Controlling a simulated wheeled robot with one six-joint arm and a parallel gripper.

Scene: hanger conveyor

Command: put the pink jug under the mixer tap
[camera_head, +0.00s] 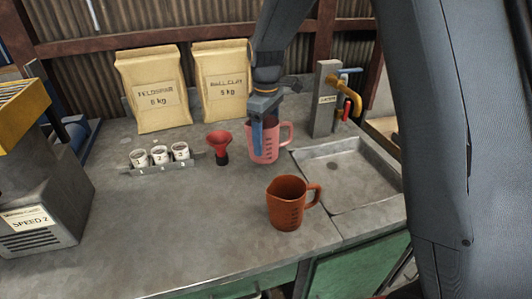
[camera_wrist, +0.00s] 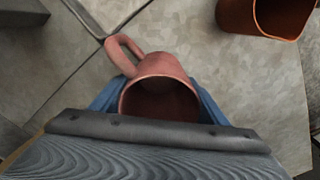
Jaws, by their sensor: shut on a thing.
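The pink jug (camera_head: 266,152) is at the back of the grey counter, left of the sink, with its handle pointing right. My gripper (camera_head: 264,130) is shut on it from above, with one blue finger showing down its side. In the wrist view the pink jug (camera_wrist: 158,68) sits between the two blue fingers of my gripper (camera_wrist: 158,100), its mouth facing the camera. I cannot tell whether its base touches the counter. The mixer tap (camera_head: 349,92) has a yellow spout, a blue lever and a red lever on a grey post, right of the jug.
An orange-brown jug (camera_head: 286,204) stands in front, left of the sink basin (camera_head: 345,172), which is empty. A red funnel (camera_head: 219,143) and a rack of white cups (camera_head: 160,165) are left of the pink jug. Two paper sacks (camera_head: 155,88) stand behind.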

